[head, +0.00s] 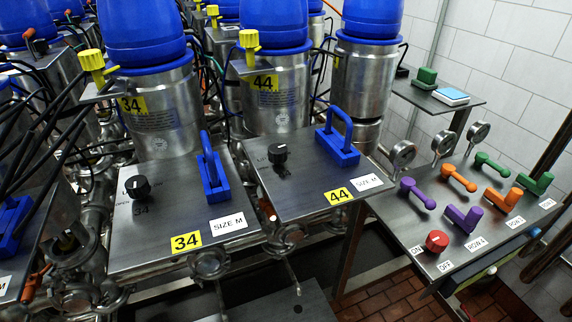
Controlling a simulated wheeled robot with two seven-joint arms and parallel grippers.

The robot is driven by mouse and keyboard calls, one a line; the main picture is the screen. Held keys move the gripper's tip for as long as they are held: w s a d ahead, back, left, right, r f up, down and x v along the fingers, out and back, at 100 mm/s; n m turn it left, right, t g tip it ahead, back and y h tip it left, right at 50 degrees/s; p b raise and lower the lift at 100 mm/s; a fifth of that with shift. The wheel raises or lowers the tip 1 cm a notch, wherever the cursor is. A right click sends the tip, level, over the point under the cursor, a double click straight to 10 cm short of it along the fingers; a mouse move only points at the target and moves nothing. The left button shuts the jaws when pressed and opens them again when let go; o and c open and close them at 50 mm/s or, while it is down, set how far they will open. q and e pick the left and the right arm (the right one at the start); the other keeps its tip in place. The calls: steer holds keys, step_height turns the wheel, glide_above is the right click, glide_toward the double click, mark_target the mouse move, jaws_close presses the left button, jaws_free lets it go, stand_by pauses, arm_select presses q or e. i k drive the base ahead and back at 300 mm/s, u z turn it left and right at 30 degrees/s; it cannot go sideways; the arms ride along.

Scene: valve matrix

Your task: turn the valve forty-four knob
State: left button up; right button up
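The valve forty-four knob (277,153) is a small black round knob with a light pointer mark. It sits on the left part of a grey metal plate (290,190) that bears a yellow 44 label (339,196) at its front edge. A blue handle (338,145) stands on the same plate, to the right of the knob. A similar black knob (137,187) sits on the neighbouring plate labelled 34 (186,242). Neither of my grippers shows in the head view.
Steel valve bodies with blue tops (273,20) stand behind the plates. Another blue handle (213,172) is on plate 34. At right, a panel (400,215) carries a red knob (436,241) and several purple, orange and green handles. Dark cables hang at the left.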

mark_target(277, 152)
steer(key=u, duration=1.05)
steer(key=k, duration=0.45)
steer(key=z, duration=0.4)
